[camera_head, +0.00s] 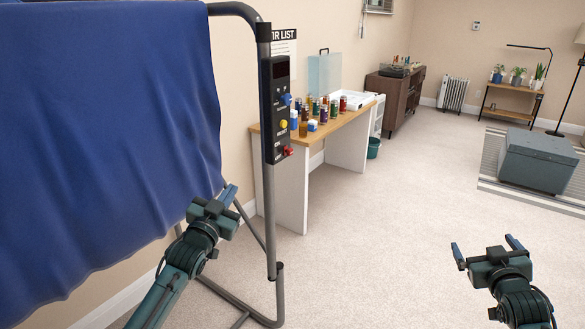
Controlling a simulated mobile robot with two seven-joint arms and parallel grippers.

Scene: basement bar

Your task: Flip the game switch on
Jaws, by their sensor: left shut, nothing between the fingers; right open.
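A black control panel (277,110) is fixed upright on the dark metal post of a frame, left of centre. It carries a dark display at the top, a blue knob (286,99), a yellow button (283,124) and a red switch (288,151) near its bottom. Whether the red switch is on or off is too small to tell. My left gripper (229,194) is shut and empty, below and left of the panel, apart from it. My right gripper (485,246) is open and empty over the carpet at the lower right, far from the panel.
A blue cloth (105,140) hangs from the frame (270,215) at the left. A white desk with a wooden top (345,118) holding several cans stands behind the panel. A grey chest (538,160) sits at the right. The carpet in the middle is clear.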

